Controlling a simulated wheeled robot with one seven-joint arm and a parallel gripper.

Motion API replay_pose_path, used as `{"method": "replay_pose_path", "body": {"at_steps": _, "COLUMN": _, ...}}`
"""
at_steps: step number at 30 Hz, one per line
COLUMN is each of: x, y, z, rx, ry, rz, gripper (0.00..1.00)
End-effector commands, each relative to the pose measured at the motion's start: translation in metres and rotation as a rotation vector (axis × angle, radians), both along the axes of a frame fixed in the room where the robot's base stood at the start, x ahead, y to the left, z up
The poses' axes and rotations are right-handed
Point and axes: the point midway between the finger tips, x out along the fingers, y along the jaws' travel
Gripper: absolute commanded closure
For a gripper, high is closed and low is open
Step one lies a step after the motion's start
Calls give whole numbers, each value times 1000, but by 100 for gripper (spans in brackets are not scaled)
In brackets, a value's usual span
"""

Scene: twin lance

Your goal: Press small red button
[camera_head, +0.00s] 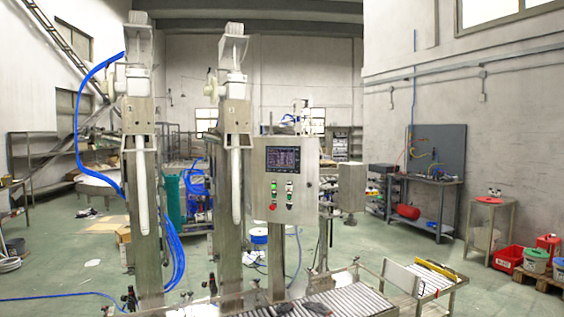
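A grey metal control box (308,180) stands at the centre of the head view, with a dark display (283,159) in its upper part. Below the display are several small buttons. My gripper is not in view.
Two tall metal lance columns (229,262) (148,262) stand left of the box, with blue hoses (82,120). A grey box (352,187) juts out at right.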

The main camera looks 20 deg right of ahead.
Motion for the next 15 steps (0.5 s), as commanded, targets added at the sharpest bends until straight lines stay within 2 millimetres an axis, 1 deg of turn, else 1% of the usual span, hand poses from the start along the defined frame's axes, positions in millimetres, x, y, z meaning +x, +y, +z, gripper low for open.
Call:
{"method": "replay_pose_path", "body": {"at_steps": 4, "x": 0, "y": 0, "z": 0, "rx": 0, "ry": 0, "rz": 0, "gripper": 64}}
{"method": "replay_pose_path", "body": {"at_steps": 15, "x": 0, "y": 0, "z": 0, "rx": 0, "ry": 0, "rz": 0, "gripper": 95}}
